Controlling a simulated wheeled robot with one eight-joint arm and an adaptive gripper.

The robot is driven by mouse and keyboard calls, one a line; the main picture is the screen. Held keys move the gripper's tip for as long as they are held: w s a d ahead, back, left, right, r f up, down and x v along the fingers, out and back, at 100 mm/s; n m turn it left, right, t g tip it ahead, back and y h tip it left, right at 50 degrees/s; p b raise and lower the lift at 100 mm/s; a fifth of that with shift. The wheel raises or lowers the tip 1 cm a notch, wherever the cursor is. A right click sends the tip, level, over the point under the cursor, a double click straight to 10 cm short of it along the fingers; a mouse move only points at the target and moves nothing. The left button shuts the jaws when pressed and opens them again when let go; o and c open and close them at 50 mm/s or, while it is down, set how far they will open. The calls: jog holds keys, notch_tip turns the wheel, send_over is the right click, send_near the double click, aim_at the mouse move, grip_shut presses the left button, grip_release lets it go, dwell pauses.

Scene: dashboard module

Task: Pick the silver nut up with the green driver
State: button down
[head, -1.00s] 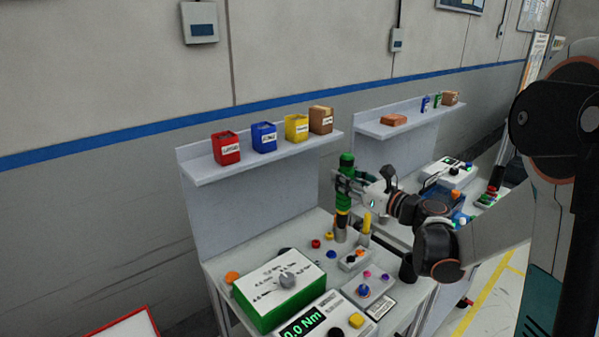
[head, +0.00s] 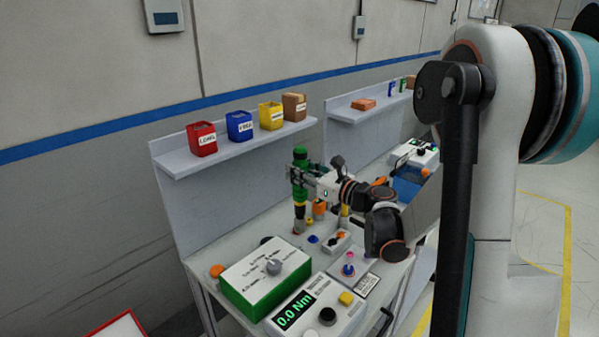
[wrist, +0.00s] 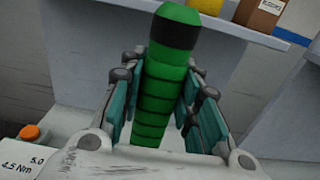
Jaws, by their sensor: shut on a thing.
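The green driver (head: 300,190) is a tall, roughly upright tool with a ribbed green grip, dark cap and yellow band. My gripper (head: 299,176) is shut on its green grip. In the wrist view the driver (wrist: 160,100) stands between the two fingers of my gripper (wrist: 165,85), its dark cap reaching above them. Its lower end is over the rear of the work table, close to small coloured parts; I cannot tell whether it touches anything. I cannot make out the silver nut.
A yellow upright tool (head: 345,212) and an orange piece (head: 319,208) stand right of the driver. A small blue part (head: 313,239) lies nearby. The green-sided dial box (head: 262,272) and torque display (head: 315,310) stand in front. A shelf (head: 235,150) with coloured boxes is behind.

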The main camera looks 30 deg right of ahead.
aim_at(305, 196)
jog(key=shift+f+b, duration=2.75)
jog(key=shift+f, duration=0.5)
jog(key=shift+f+b, duration=0.65)
jog(key=shift+r, duration=0.15)
